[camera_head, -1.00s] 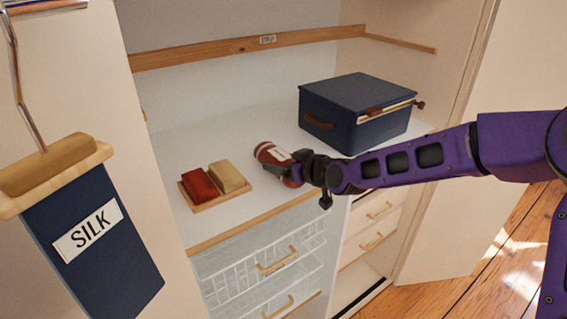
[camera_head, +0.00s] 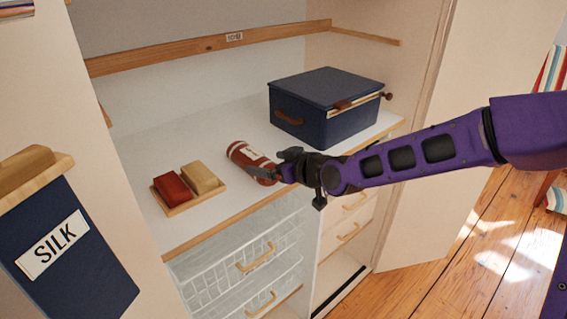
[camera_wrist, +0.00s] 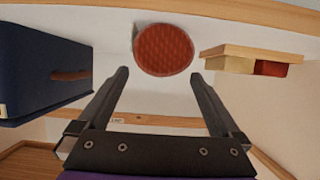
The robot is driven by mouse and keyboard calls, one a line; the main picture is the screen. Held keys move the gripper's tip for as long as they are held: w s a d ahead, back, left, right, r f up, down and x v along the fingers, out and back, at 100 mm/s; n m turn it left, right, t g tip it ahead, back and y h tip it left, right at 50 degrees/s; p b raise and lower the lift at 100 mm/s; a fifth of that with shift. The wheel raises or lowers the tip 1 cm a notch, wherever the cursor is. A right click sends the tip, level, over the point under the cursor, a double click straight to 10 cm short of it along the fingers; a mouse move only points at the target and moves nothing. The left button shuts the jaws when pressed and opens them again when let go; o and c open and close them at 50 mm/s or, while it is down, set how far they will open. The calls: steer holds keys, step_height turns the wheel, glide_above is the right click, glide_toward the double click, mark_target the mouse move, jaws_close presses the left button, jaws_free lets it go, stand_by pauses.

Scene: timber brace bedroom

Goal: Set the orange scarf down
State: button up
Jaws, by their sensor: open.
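The scarf (camera_head: 246,155) shows as a rust-red roll with a pale label, lying on its side on the white shelf (camera_head: 222,142). In the wrist view its round, textured end (camera_wrist: 163,50) faces me, just beyond my fingertips. My gripper (camera_head: 268,174) is at the near end of the roll, low over the shelf's front edge. In the wrist view my gripper (camera_wrist: 160,76) has its two fingers wide apart with nothing between them. The near end of the roll is partly hidden by my gripper in the head view.
A navy box (camera_head: 325,105) stands right of the roll. A small wooden tray (camera_head: 195,201) with a red block (camera_head: 172,188) and a tan block (camera_head: 200,178) lies to the left. Wire drawers (camera_head: 240,255) are below.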

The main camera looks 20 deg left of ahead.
steer(key=shift+p+v, duration=0.5)
steer(key=shift+v, duration=2.5)
